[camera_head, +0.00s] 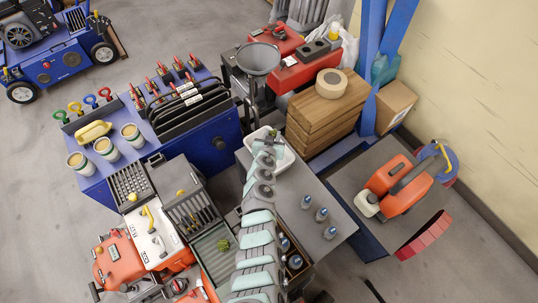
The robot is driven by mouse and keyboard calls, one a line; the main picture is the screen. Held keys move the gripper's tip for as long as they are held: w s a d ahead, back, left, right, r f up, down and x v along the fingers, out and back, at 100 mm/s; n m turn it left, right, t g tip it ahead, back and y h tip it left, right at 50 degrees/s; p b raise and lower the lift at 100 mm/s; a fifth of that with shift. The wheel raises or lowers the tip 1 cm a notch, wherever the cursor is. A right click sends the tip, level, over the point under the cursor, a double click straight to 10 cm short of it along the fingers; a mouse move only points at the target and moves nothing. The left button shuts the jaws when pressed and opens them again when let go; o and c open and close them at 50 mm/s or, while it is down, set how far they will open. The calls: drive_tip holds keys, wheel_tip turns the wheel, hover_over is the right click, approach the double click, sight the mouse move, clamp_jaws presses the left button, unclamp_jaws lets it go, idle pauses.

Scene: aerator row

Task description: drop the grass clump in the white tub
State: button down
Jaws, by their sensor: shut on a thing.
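The wrist covers much of the tub's inside. Another green tuft (223,245) lies on a ribbed green tray (207,252) left of my arm.
Several grey-blue bottles (321,214) stand on the bench right of my arm. Stacked wooden boxes (322,120) with a tape roll (331,83) rise just behind the tub. A grey funnel (258,59) stands beyond it. A blue cart (190,145) with cans and tools is at left.

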wheel_tip(320, 180, down, 6)
drive_tip(key=b, duration=0.5)
drive_tip(key=shift+f+b, duration=0.2)
drive_tip(key=shift+b, duration=0.1)
drive_tip(key=c, duration=1)
unclamp_jaws()
drive_tip(key=p+v, duration=0.7)
drive_tip(key=v, duration=0.4)
